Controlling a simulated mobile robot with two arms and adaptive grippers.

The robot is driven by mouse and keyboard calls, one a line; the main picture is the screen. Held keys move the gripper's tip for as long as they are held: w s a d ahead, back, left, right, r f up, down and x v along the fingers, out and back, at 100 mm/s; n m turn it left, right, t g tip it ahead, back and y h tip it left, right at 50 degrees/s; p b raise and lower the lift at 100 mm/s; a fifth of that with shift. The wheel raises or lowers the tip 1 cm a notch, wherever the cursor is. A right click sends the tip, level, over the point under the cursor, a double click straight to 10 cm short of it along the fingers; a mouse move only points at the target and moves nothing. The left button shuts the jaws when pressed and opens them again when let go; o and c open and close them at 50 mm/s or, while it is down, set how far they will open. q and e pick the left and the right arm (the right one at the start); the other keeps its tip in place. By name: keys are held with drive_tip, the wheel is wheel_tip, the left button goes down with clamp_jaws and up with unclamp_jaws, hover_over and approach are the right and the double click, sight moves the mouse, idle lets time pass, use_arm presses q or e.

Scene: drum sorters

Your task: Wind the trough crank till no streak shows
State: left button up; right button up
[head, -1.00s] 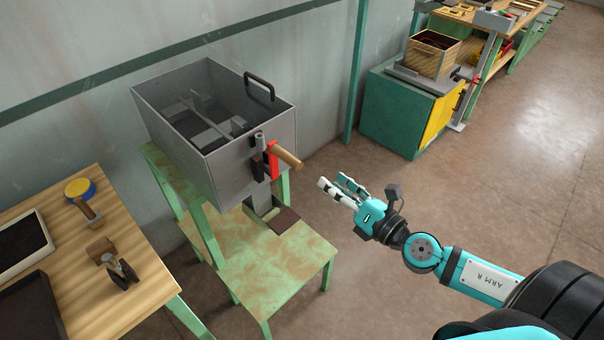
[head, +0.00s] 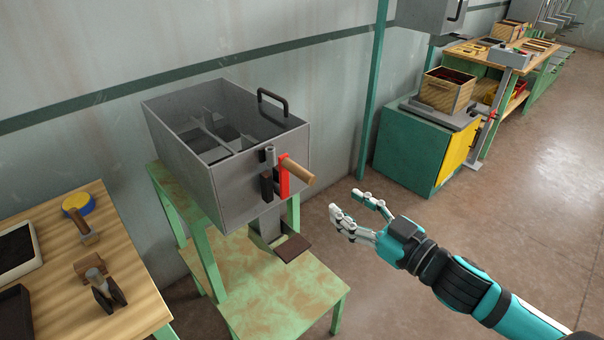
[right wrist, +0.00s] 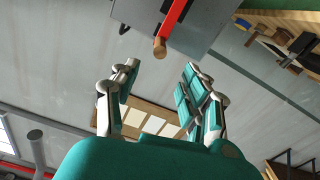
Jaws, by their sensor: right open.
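The grey trough (head: 245,165) stands on a worn green stand in the head view. Its crank has a red arm (head: 284,177) and a wooden handle (head: 297,172) on the trough's front right end. Inside the trough are grey bars and dark patches; I cannot tell whether a streak shows. My right gripper (head: 346,208) is open and empty, to the right of and a little below the handle, apart from it. In the right wrist view the handle (right wrist: 159,47) shows beyond the spread fingers (right wrist: 155,85). My left gripper is not in view.
A green cabinet (head: 405,160) with a wooden crate (head: 445,92) stands behind right. The stand's lower shelf (head: 300,290) juts out below the trough. Open floor lies right.

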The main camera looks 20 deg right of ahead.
sight(302, 174)
drive_tip(key=p+x, duration=0.2)
drive_tip(key=x, duration=1)
drive_tip(key=shift+w, duration=0.15)
drive_tip(key=shift+x, duration=0.75)
drive_tip(key=shift+f, duration=0.1)
drive_tip(key=shift+c, duration=0.2)
clamp_jaws()
